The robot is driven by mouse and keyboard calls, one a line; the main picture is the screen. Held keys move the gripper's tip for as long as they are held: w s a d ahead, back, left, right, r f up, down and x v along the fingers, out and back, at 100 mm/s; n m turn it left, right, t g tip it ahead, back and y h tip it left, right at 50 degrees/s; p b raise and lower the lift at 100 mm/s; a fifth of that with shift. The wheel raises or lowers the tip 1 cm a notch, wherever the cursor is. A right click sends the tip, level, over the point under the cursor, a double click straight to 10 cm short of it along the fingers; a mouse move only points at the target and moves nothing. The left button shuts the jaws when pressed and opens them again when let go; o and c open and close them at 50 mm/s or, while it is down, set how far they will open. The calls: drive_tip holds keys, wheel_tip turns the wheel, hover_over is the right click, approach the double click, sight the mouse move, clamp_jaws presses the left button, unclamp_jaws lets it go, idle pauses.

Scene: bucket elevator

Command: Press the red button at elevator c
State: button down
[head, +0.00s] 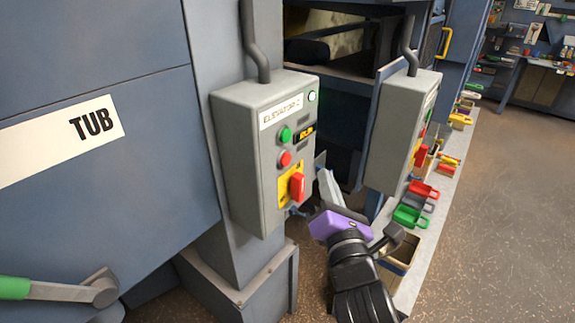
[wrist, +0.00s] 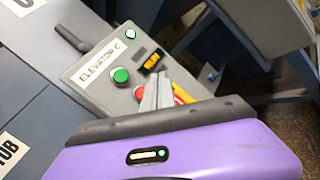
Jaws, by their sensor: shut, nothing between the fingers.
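The grey control box (head: 250,195) carries a label that reads "ELEVATOR C" (wrist: 104,65) in the wrist view. Its red button (head: 285,158) sits below a green button (head: 285,135) and above a red switch (head: 297,187) on a yellow plate. My gripper (head: 323,176) is shut and empty, to the right of the box's front face in the head view. In the wrist view its grey fingers (wrist: 158,88) overlap the right part of the red button (wrist: 139,94). I cannot tell whether the tips touch it. The green button (wrist: 120,75) is clear of the fingers.
A second similar control box (head: 385,140) stands to the right, beyond my gripper. A blue-grey tub panel (head: 150,190) with a green-handled lever (head: 60,289) is at the left. Trays and coloured locks (head: 420,192) line a ledge at the right. Open floor (head: 490,220) lies further right.

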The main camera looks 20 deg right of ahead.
sight(286, 160)
drive_tip(key=w+a+b, duration=0.2)
drive_tip(key=w+a, duration=0.1)
drive_tip(key=w, duration=0.2)
drive_tip(key=shift+a, duration=0.3)
idle(1.9)
drive_tip(key=shift+w+a, duration=0.25)
drive_tip(key=shift+w, duration=0.1)
drive_tip(key=shift+w+a, duration=0.3)
drive_tip(key=shift+w, duration=0.1)
idle(0.8)
drive_tip(key=shift+s+d+p, duration=0.1)
drive_tip(key=shift+s+p, duration=0.05)
drive_tip(key=shift+p, duration=0.15)
drive_tip(key=shift+s+d+p, duration=0.4)
drive_tip(key=shift+s+p, duration=0.1)
drive_tip(key=shift+s, duration=0.1)
drive_tip(key=shift+d, duration=0.1)
